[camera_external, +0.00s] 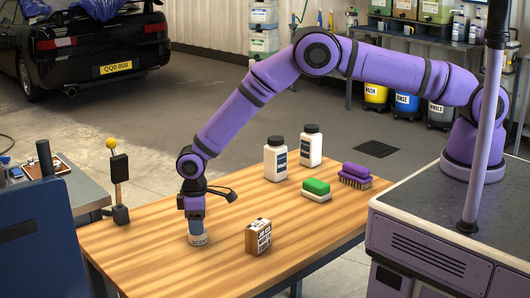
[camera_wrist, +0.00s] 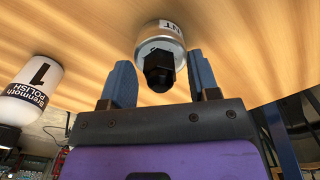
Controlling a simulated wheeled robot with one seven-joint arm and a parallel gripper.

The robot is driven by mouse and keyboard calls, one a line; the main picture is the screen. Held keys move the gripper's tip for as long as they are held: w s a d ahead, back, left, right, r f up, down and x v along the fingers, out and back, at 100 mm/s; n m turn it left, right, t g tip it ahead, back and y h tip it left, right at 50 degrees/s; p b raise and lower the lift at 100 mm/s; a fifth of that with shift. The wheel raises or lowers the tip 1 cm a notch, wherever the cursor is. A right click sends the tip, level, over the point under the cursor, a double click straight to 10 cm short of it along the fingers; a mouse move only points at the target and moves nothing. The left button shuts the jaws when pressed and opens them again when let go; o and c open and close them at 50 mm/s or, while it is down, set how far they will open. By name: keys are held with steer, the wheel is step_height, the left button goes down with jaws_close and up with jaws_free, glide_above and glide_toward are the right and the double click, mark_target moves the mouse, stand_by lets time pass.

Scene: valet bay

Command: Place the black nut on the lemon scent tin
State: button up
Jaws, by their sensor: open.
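The lemon scent tin (camera_external: 198,240) stands on the wooden table directly under my gripper (camera_external: 195,215). In the wrist view the tin (camera_wrist: 168,34) is a silver can with a partly visible label. The black nut (camera_wrist: 158,70) appears to sit on the tin's top, somewhat towards the near side. My gripper (camera_wrist: 160,62) is open, with one blue finger on each side of the nut and visible gaps. The nut cannot be made out in the external view, where the fingers cover the tin's top.
Two white bottles (camera_external: 276,162) with black caps stand further back. A green and white sponge (camera_external: 316,188) and a purple brush (camera_external: 355,175) lie to the right. A small cardboard box (camera_external: 258,236) stands right of the tin. A black stand (camera_external: 120,180) is at the left edge.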

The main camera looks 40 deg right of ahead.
step_height(320, 180, up, 12)
stand_by(0.5)
steer(key=shift+r, duration=0.2)
